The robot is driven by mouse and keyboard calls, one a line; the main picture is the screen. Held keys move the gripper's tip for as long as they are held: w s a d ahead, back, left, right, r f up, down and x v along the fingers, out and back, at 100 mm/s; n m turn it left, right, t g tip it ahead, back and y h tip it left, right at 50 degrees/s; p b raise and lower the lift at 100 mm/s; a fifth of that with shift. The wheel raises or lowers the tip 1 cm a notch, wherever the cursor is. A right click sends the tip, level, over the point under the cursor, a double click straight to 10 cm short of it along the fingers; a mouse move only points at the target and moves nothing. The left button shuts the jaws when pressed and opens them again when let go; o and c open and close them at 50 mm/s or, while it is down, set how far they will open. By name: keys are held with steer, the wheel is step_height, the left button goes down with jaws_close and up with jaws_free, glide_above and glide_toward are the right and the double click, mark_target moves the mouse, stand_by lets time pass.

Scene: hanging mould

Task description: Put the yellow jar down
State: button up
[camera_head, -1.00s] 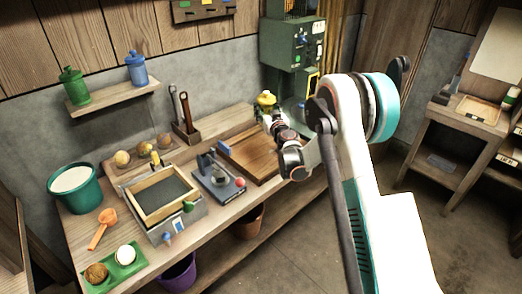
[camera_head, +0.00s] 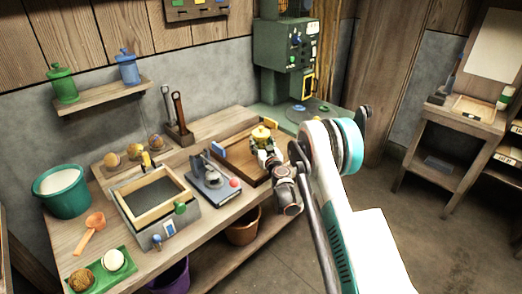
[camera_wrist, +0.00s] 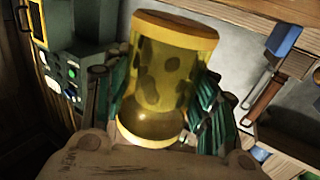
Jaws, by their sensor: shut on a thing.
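The yellow jar (camera_head: 262,134) is in my gripper (camera_head: 266,150), above the wooden board with a raised rim (camera_head: 236,146) on the workbench. In the wrist view the jar (camera_wrist: 168,75) is see-through yellow with opaque yellow bands at both ends and dark patches in it. My gripper's teal fingers (camera_wrist: 165,105) are shut on it from both sides. The jar looks nearly upright in the head view. Its underside is hidden by my gripper, so I cannot tell whether it touches the board.
A small press with a red knob (camera_head: 212,182) stands left of the board. The green machine (camera_head: 288,48) stands behind it, with a round dark plate (camera_head: 312,110) at its foot. A tool holder (camera_head: 180,134) stands at the back. Part of the board is bare.

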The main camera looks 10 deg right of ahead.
mark_target(261, 148)
step_height(261, 148, down, 3)
steer(key=shift+r+b, duration=0.1)
steer(key=shift+b, duration=0.3)
steer(key=o, duration=1.4)
steer(key=shift+c, duration=0.2)
